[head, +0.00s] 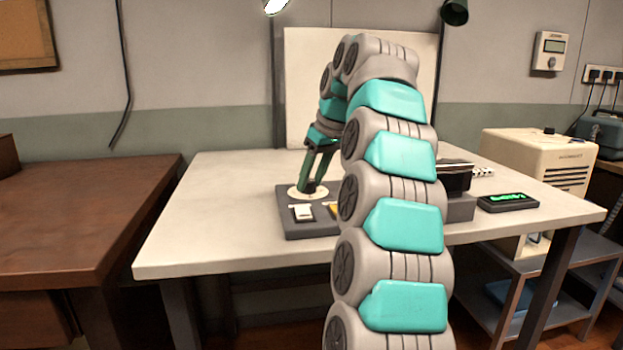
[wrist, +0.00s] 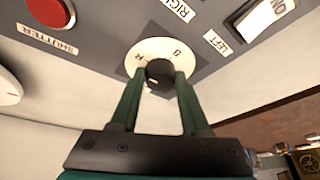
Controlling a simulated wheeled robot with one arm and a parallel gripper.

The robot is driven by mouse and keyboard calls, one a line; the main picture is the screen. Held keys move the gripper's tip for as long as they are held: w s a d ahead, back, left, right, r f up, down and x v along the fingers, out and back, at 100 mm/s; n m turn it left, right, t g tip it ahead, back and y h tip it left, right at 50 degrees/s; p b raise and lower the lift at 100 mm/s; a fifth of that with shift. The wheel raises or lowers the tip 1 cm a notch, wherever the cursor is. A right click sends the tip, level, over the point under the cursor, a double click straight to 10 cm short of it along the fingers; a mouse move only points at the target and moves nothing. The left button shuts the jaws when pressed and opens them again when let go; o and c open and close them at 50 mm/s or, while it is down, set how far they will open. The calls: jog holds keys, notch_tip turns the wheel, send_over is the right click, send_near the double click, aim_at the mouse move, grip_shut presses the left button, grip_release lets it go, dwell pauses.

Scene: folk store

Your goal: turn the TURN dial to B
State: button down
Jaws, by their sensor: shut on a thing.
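The TURN dial is a dark round knob (wrist: 160,73) on a white disc (wrist: 150,49). Small letters sit on the disc; one at its right looks like B, another at its left is hard to read. The disc (head: 295,191) also shows in the head view, on the left part of a grey panel (head: 290,229). My gripper (wrist: 158,77) has its two green fingers on either side of the knob, shut on it. In the head view my gripper (head: 310,187) reaches down onto the disc. Which letter the knob points to is unclear.
A red button (wrist: 48,10) labelled SHUTTER and a white ON switch (wrist: 264,17) flank the dial, with RIGHT and LEFT labels nearby. A black device with a green display (head: 508,202) lies on the white table (head: 215,215), whose left part is clear.

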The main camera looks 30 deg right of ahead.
jog(key=m+h, duration=0.1)
jog(key=m, duration=0.2)
jog(key=shift+s+a+b, duration=0.1)
jog(key=shift+b, duration=0.2)
jog(key=m+h, duration=0.1)
jog(key=m, duration=0.1)
jog(key=m+h, duration=0.1)
jog(key=m, duration=0.1)
jog(key=shift+a+m, duration=0.2)
jog(key=shift+m, duration=0.2)
jog(key=m, duration=0.2)
jog(key=m+h, duration=0.1)
jog(key=m, duration=0.1)
jog(key=shift+w+a+g+h+b, duration=0.15)
jog(key=shift+w+g+h+b, duration=0.05)
jog(key=shift+g+h+b, duration=0.15)
jog(key=shift+w+a+m+g+h, duration=0.1)
jog(key=shift+m+g+h, duration=0.15)
jog(key=shift+m, duration=0.8)
jog(key=shift+a+m+g+h, duration=0.1)
jog(key=shift+m+g+h, duration=0.1)
jog(key=shift+m, duration=0.85)
